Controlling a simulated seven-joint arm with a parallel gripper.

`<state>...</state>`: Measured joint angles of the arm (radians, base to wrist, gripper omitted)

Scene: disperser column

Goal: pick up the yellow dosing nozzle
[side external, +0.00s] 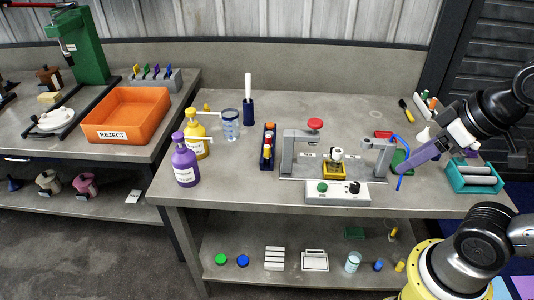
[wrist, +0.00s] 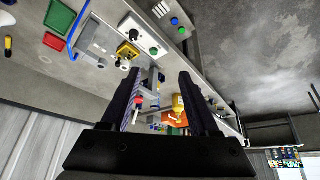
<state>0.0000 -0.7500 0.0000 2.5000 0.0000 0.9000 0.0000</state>
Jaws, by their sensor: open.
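A dark blue rack (side external: 272,164) stands upright in the middle of the bench and holds several small pieces in red, white and yellow. A small yellow piece (side external: 267,153) in this rack may be the dosing nozzle, but it is too small to be sure. My gripper (side external: 402,169) is at the right of the bench, beside the grey column fixture and well apart from the rack. In the wrist view my gripper (wrist: 160,75) has its two fingers spread, with nothing held between them. I cannot pick out the nozzle in the wrist view.
The grey fixture (side external: 287,155) with a red knob (side external: 315,124) and a white control box (side external: 337,196) stands between my gripper and the rack. Yellow (side external: 196,145) and purple (side external: 185,168) pump bottles stand left. A teal tray (side external: 474,178) is at right. The back of the bench is mostly clear.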

